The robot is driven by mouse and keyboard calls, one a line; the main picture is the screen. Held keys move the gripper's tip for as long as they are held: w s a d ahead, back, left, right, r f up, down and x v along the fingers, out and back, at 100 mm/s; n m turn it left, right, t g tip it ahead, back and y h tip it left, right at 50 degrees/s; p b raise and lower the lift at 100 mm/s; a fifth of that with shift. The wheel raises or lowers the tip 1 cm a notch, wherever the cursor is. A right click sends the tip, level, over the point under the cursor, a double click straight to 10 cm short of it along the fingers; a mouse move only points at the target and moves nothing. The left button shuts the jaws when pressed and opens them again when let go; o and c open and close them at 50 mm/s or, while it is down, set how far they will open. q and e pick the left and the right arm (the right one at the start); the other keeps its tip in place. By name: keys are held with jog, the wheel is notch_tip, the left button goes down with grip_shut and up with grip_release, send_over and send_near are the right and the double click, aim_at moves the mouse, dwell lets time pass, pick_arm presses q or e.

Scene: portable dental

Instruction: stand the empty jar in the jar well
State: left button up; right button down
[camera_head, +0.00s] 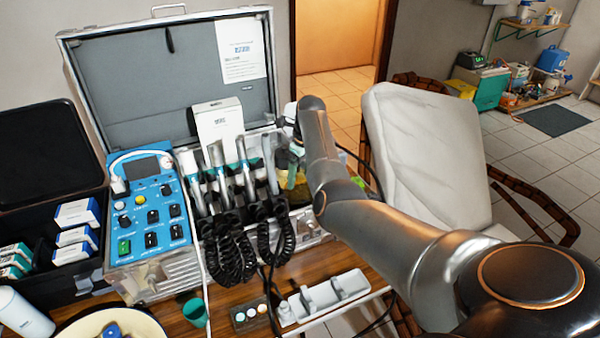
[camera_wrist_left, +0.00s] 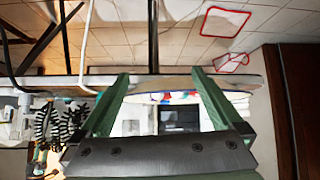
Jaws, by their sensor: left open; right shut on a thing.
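My right gripper (camera_head: 291,174) reaches down at the right end of the open case, beside the row of dental handpieces. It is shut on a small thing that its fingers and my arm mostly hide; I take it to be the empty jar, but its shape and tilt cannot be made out. The jar well cannot be picked out; that corner of the case is behind my right arm. My left gripper (camera_wrist_left: 160,82) shows in the left wrist view, with green fingers spread wide and nothing between them. It is outside the head view.
The metal case (camera_head: 165,85) stands open on the wooden table, with a blue control panel (camera_head: 150,215) and coiled hoses (camera_head: 232,250). A white box (camera_head: 219,125) stands behind the handpieces. A green cup (camera_head: 195,312) and white holder (camera_head: 328,296) are in front. A reclined chair (camera_head: 425,150) is right.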

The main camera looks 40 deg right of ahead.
jog(key=shift+f, duration=0.1)
dwell(0.8)
grip_release()
notch_tip(320, 180, up, 12)
jog(key=s, duration=0.2)
jog(key=shift+d+r, duration=0.15)
jog(key=shift+r, duration=0.05)
jog(key=shift+f, duration=0.1)
dwell(0.6)
